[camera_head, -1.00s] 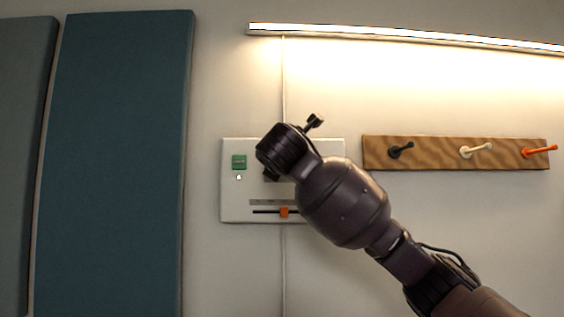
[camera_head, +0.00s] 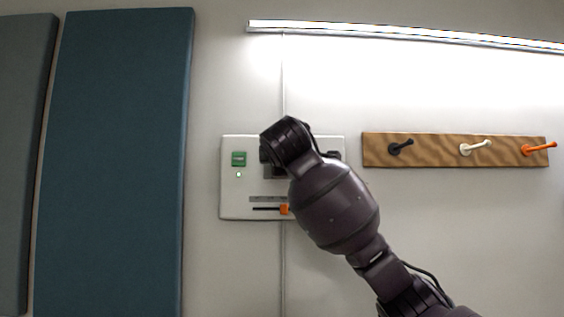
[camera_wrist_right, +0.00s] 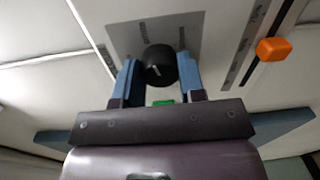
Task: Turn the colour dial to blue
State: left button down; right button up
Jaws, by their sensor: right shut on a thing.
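The colour dial is a black round knob (camera_wrist_right: 160,58) on a grey plate (camera_wrist_right: 192,30) in the right wrist view. Its pale pointer line shows; the small lettering around it is too blurred to read. My right gripper (camera_wrist_right: 157,72) has its two blue fingers on either side of the knob, shut on it. In the head view my right wrist hides the knob on the white wall panel (camera_head: 235,205). The light strip (camera_head: 400,33) above glows white. My left gripper is in neither view.
The panel also carries a green switch (camera_head: 239,158) with a lit dot below it, and an orange slider (camera_head: 284,209). A wooden rail (camera_head: 430,151) with black, white and orange pegs is to the right. Teal wall panels (camera_head: 115,160) stand at left.

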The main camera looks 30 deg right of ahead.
jog(key=m, duration=1.3)
jog(key=m+t, duration=0.1)
jog(key=m, duration=1.2)
jog(key=shift+f, duration=0.2)
jog(key=shift+m, duration=0.3)
